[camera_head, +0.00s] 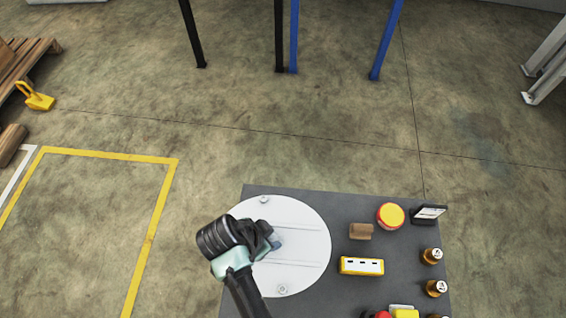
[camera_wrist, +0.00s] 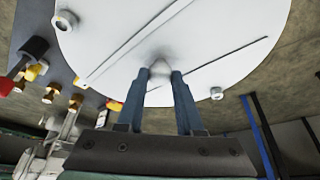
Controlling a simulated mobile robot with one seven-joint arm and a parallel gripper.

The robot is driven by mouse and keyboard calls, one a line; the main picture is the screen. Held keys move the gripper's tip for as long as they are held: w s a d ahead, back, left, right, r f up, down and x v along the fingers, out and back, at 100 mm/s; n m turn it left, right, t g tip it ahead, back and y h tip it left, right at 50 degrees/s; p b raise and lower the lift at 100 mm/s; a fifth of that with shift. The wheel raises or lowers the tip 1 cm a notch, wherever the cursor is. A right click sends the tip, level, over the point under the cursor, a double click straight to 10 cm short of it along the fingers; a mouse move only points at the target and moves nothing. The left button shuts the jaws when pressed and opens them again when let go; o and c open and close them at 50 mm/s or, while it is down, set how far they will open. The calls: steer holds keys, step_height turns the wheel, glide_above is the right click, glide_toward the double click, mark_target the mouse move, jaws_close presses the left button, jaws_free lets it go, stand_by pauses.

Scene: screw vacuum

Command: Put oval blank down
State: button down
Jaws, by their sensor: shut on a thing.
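The oval blank (camera_head: 300,270) is a large, flat white plate with two long grooves and small round bolts near its rim. In the head view it is over the left part of the dark grey table (camera_head: 340,205), at the table's left edge. It also fills the top of the wrist view (camera_wrist: 210,35). My gripper (camera_head: 274,240) is above its middle. In the wrist view its two blue fingers (camera_wrist: 160,80) are shut on the plate's small central raised part. I cannot tell whether the plate touches the table, as its underside is hidden.
Right of the plate are a brown block (camera_head: 361,231), a yellow-and-white box (camera_head: 362,266), a red-and-yellow round button (camera_head: 390,215), a small display (camera_head: 429,213) and several brown bottles (camera_head: 432,256). Red and yellow items stand at the front edge.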

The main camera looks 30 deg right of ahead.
step_height(320, 180, down, 10)
steer(key=b, duration=0.3)
steer(key=shift+r, duration=0.15)
steer(key=c, duration=0.5)
jaws_free()
steer(key=shift+c, duration=0.2)
